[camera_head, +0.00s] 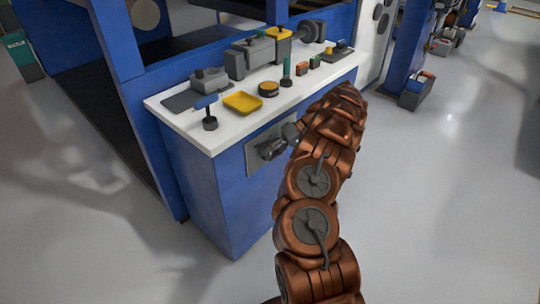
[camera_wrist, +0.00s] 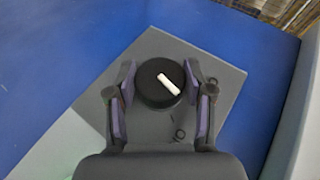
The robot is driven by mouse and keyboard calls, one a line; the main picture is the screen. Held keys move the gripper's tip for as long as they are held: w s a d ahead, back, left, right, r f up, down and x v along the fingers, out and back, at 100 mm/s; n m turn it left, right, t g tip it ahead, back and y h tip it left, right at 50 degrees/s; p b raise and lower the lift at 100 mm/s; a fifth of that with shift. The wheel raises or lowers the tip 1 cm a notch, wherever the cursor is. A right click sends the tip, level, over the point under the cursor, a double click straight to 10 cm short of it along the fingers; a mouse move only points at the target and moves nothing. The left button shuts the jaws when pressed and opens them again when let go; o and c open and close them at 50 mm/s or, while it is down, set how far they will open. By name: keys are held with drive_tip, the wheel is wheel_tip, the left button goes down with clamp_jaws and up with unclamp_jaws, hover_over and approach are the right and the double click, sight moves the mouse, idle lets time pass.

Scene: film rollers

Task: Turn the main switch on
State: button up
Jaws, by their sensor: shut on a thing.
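The main switch is a round black knob (camera_wrist: 158,91) with a white bar, on a grey square plate (camera_wrist: 157,47) in the wrist view. The white bar lies diagonally, from upper left to lower right. My gripper (camera_wrist: 160,88) has one finger on each side of the knob, shut on it. In the head view the grey plate (camera_head: 253,156) is on the blue front face of the cabinet, below the white top. My gripper (camera_head: 277,146) is at that plate, and the knob is hidden behind it there.
The white countertop (camera_head: 222,131) above holds a yellow tray (camera_head: 242,101), a blue-handled tool (camera_head: 207,108), a round black-and-yellow item (camera_head: 268,89) and several grey machine parts. Open grey floor (camera_head: 440,210) lies to the right. A blue post (camera_head: 399,50) stands at the back right.

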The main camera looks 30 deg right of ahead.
drive_tip(key=shift+m+y+p, duration=0.3)
drive_tip(key=shift+y+p, duration=0.6)
drive_tip(key=shift+r+y+p, duration=0.1)
drive_tip(key=shift+y+p, duration=0.3)
drive_tip(key=shift+p, duration=0.15)
drive_tip(key=shift+m+y+p, duration=0.3)
drive_tip(key=shift+y+p, duration=0.4)
drive_tip(key=shift+p, duration=0.75)
drive_tip(key=o, duration=1.2)
drive_tip(key=shift+f, duration=0.2)
drive_tip(key=shift+a+f+h+b, duration=0.1)
drive_tip(key=shift+h+b, duration=0.4)
drive_tip(key=shift+b, duration=0.7)
drive_tip(key=shift+h+b, duration=0.5)
drive_tip(key=shift+b, duration=0.6)
drive_tip(key=shift+w+n+h+b, duration=0.1)
drive_tip(key=shift+n+h+b, duration=0.2)
drive_tip(key=shift+n+b, duration=0.1)
